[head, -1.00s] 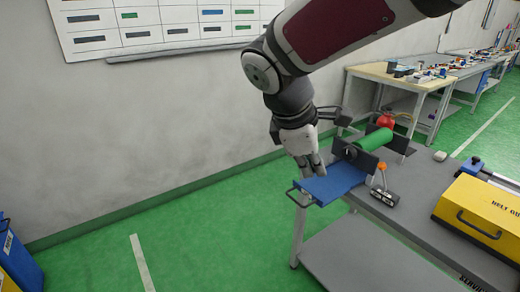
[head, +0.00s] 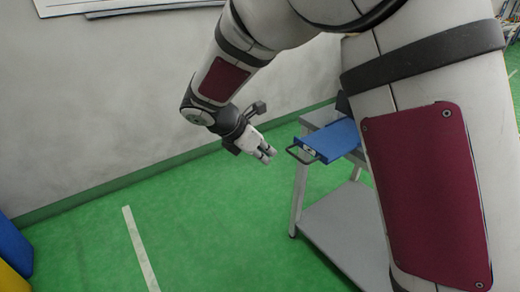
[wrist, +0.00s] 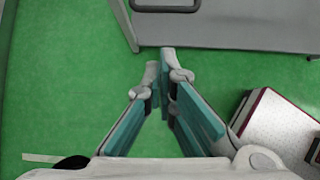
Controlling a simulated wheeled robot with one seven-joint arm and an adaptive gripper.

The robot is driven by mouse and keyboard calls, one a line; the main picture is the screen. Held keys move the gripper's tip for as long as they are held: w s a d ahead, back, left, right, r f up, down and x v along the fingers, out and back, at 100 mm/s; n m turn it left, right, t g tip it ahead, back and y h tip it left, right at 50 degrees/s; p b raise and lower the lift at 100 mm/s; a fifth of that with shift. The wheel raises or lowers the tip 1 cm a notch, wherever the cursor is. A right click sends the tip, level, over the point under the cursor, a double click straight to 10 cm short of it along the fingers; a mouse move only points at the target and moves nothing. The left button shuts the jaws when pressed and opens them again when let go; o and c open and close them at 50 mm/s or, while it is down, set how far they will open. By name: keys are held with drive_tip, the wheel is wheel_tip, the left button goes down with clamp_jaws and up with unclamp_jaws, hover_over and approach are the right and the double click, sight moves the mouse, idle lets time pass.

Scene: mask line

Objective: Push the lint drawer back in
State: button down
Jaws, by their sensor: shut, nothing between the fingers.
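The blue lint drawer (head: 336,140) sticks out from the left end of the grey cart in the head view, with its wire handle (head: 300,154) at the outer end. My gripper (head: 268,155) is to the left of the handle, at about its height in the picture, with a gap of green floor showing between them. In the wrist view the fingers of my gripper (wrist: 160,65) are drawn together and hold nothing. A dark bar at the top edge there may be the handle. My arm hides the drawer's inner end and its housing.
The grey cart (head: 340,205) has a lower shelf and thin legs; its edge also shows in the wrist view (wrist: 230,28). A grey wall stands behind my arm. Green floor is clear left of the cart. A blue and yellow bin (head: 12,250) is at the far left.

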sight(330, 140)
drive_tip(key=w+d+f+b, duration=0.1)
drive_tip(key=w+d+f, duration=0.2)
drive_tip(key=d+f, duration=0.1)
drive_tip(key=shift+w+d+f, duration=0.2)
drive_tip(key=shift+w+d, duration=0.15)
drive_tip(key=shift+d, duration=0.55)
drive_tip(key=w+d+p, duration=0.1)
drive_tip(key=w+d, duration=0.2)
drive_tip(key=d, duration=0.2)
drive_tip(key=w+d+p, duration=0.1)
drive_tip(key=w+d, duration=0.2)
drive_tip(key=d, duration=0.2)
drive_tip(key=w+d+p, duration=0.1)
drive_tip(key=w+d, duration=0.2)
drive_tip(key=d, duration=0.3)
drive_tip(key=shift+w, duration=0.35)
